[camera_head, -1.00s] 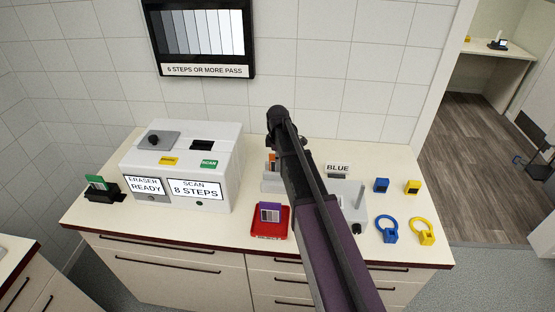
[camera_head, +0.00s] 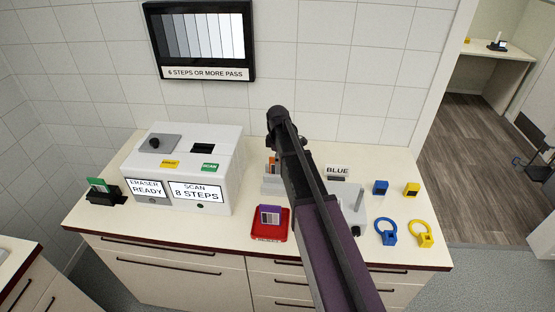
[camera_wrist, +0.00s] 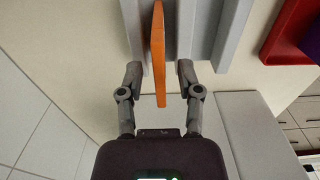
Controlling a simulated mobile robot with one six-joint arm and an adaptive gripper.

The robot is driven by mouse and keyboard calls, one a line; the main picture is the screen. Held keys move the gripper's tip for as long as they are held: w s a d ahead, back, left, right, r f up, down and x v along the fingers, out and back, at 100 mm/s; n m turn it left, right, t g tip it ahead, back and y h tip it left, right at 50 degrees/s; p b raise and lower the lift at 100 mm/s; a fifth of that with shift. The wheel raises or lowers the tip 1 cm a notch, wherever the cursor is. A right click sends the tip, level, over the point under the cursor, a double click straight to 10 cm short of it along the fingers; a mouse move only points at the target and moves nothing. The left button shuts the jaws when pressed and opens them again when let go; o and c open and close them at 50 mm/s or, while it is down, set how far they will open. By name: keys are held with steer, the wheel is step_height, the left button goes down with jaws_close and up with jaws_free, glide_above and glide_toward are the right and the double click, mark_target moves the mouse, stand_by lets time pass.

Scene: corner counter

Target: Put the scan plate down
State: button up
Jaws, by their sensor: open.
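An orange plate (camera_wrist: 158,50) stands on edge in a light grey slotted rack (camera_wrist: 227,35) in the wrist view. My gripper (camera_wrist: 160,76) is open, with one finger on each side of the plate and a gap showing at both sides. In the head view, the orange plate (camera_head: 270,160) and the rack (camera_head: 272,187) show only in part, because my arm covers the rest. My gripper is hidden behind the arm there. A purple plate with a striped label (camera_head: 270,214) rests in a red tray (camera_head: 283,233). A green-edged plate (camera_head: 97,184) stands in a black holder (camera_head: 106,198).
A white eraser and scan machine (camera_head: 222,165) stands left of my arm, reading "ERASER READY" and "SCAN 8 STEPS". Blue and yellow blocks and ring tags (camera_head: 386,232) lie at the right. A wall screen (camera_head: 198,35) shows grey steps. Counter front-left is clear.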

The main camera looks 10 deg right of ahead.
step_height(320, 180, up, 11)
steer(key=p, duration=1)
stand_by(0.7)
steer(key=s+a+m, duration=0.3)
steer(key=s+m, duration=1.1)
steer(key=s, duration=1)
steer(key=shift+s, duration=0.4)
steer(key=shift+f, duration=0.2)
step_height(320, 180, down, 8)
steer(key=b, duration=0.8)
